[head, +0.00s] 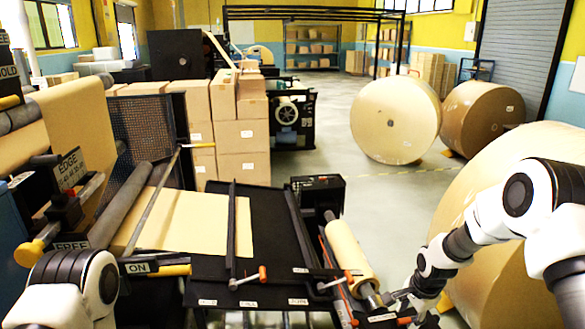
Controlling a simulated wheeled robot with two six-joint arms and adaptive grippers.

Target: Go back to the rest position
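My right arm comes in from the right edge and bends down to the bottom of the head view. My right gripper (398,301) is dark and small there, close to the lower end of the narrow kraft roll (351,255) at the right side of the machine. I cannot tell whether it touches anything or whether its fingers are open. My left arm shows only as a white and black joint at the bottom left corner. My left gripper is out of the picture.
The machine's black table (277,232) carries a sheet of kraft paper (185,221) and orange-handled levers. A yellow-ended ON/FREE lever (32,252) is at the left. Large paper rolls (395,120) stand on the right. Stacked cartons (241,135) stand behind.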

